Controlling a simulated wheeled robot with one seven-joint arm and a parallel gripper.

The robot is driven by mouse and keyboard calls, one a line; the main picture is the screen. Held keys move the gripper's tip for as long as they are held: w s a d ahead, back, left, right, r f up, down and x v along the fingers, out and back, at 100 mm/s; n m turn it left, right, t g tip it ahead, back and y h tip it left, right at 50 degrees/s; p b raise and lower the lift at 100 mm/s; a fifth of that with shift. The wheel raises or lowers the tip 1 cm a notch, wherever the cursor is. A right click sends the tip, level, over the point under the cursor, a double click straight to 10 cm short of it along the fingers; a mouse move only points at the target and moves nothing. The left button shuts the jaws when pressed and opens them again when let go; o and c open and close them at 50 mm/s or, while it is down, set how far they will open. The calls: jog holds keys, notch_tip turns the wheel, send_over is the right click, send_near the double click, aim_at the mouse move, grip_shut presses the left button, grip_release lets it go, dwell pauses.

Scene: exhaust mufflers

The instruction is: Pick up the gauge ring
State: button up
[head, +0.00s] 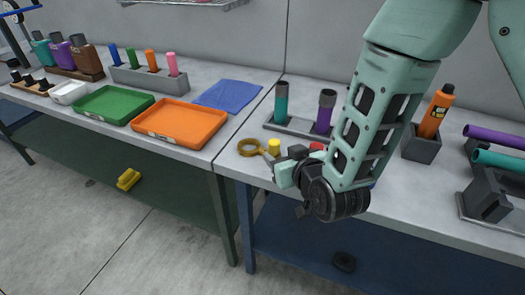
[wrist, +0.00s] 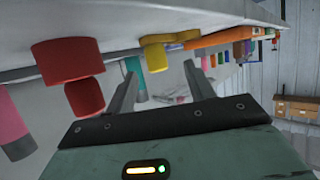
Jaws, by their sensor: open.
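The gauge ring (head: 249,147) is a flat gold ring lying on the grey bench near its front left corner in the head view. My gripper (head: 276,160) is just to the right of the ring, low over the bench, with its fingers toward the left. In the wrist view my gripper (wrist: 160,78) is open, with nothing seen held between its two fingers.
A yellow plug (head: 274,146) stands close to the ring, and a red plug (head: 316,147) is beside my gripper. A holder with upright tubes (head: 281,103) stands behind. An orange tray (head: 180,123) and blue cloth (head: 228,95) lie on the left bench.

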aim_at(277, 148)
jog(key=shift+d+p+x, duration=0.15)
jog(key=shift+p+x, duration=0.25)
jog(key=shift+x, duration=1.25)
jog(key=shift+d+p+x, duration=0.1)
jog(key=shift+p+x, duration=0.25)
jog(key=shift+x, duration=1.3)
jog(key=shift+w+r, duration=0.15)
jog(key=shift+w, duration=0.05)
jog(key=c, duration=1.1)
